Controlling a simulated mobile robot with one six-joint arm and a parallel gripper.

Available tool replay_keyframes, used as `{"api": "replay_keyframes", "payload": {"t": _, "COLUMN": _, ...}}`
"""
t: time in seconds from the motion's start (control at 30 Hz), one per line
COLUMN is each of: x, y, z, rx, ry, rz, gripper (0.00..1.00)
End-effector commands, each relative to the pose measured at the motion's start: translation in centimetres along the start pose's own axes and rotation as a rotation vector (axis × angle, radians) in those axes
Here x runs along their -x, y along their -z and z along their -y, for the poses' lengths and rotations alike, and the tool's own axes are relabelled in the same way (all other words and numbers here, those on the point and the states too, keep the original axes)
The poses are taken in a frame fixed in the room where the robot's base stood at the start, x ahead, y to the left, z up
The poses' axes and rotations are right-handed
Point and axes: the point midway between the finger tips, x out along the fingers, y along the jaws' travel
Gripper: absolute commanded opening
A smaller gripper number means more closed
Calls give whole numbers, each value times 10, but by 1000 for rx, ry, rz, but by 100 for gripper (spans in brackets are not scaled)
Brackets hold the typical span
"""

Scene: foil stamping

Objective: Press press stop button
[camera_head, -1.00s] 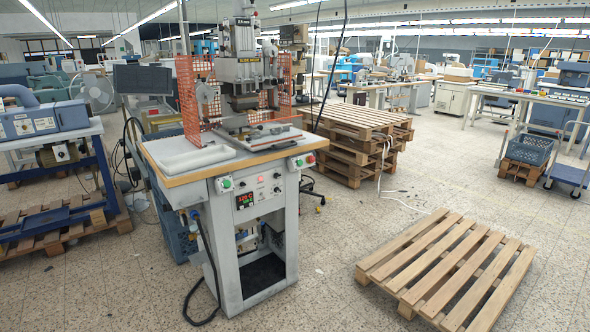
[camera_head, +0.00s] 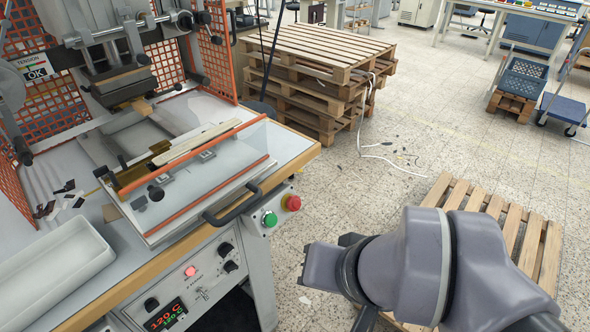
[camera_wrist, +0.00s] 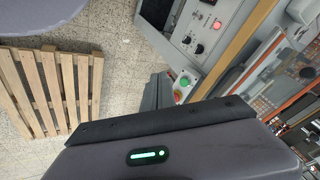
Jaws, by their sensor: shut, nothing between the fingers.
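The press stop button, a round red mushroom button (camera_head: 292,202), sits on a small grey box at the front right corner of the press, beside a green button (camera_head: 270,219). The fingertips are mostly hidden there.
The press's control panel has a lit red lamp (camera_head: 190,271), black knobs and a red display (camera_head: 166,316). A black handle (camera_head: 232,205) juts out near the buttons. Stacked pallets (camera_head: 318,75) stand behind; a floor pallet (camera_head: 515,232) lies right, partly behind my arm.

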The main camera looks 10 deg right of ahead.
Motion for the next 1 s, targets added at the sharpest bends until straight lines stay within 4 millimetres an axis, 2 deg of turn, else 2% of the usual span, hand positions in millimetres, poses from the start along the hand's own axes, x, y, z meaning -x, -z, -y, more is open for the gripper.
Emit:
{"api": "replay_keyframes", "payload": {"t": 0.23, "x": 0, "y": 0, "z": 0, "rx": -2, "ry": 0, "rz": 2, "gripper": 0}}
{"api": "replay_keyframes", "payload": {"t": 0.33, "x": -3, "y": 4, "z": 4, "rx": -122, "ry": 3, "rz": 89, "gripper": 0}}
{"api": "replay_keyframes", "payload": {"t": 0.37, "x": -5, "y": 7, "z": 7, "rx": -200, "ry": 9, "rz": 139, "gripper": 0}}
{"api": "replay_keyframes", "payload": {"t": 0.43, "x": -12, "y": 19, "z": 15, "rx": -462, "ry": 39, "rz": 284, "gripper": 0}}
{"api": "replay_keyframes", "payload": {"t": 0.53, "x": -27, "y": 54, "z": 20, "rx": -936, "ry": 132, "rz": 463, "gripper": 0}}
{"api": "replay_keyframes", "payload": {"t": 0.63, "x": -47, "y": 100, "z": 4, "rx": -1396, "ry": 255, "rz": 555, "gripper": 0}}
{"api": "replay_keyframes", "payload": {"t": 0.7, "x": -62, "y": 128, "z": -20, "rx": -1667, "ry": 339, "rz": 571, "gripper": 0}}
{"api": "replay_keyframes", "payload": {"t": 0.83, "x": -83, "y": 154, "z": -64, "rx": -1993, "ry": 450, "rz": 550, "gripper": 0}}
{"api": "replay_keyframes", "payload": {"t": 0.9, "x": -89, "y": 159, "z": -78, "rx": -2074, "ry": 480, "rz": 536, "gripper": 0}}
{"api": "replay_keyframes", "payload": {"t": 1.0, "x": -93, "y": 161, "z": -84, "rx": -2106, "ry": 493, "rz": 530, "gripper": 0}}
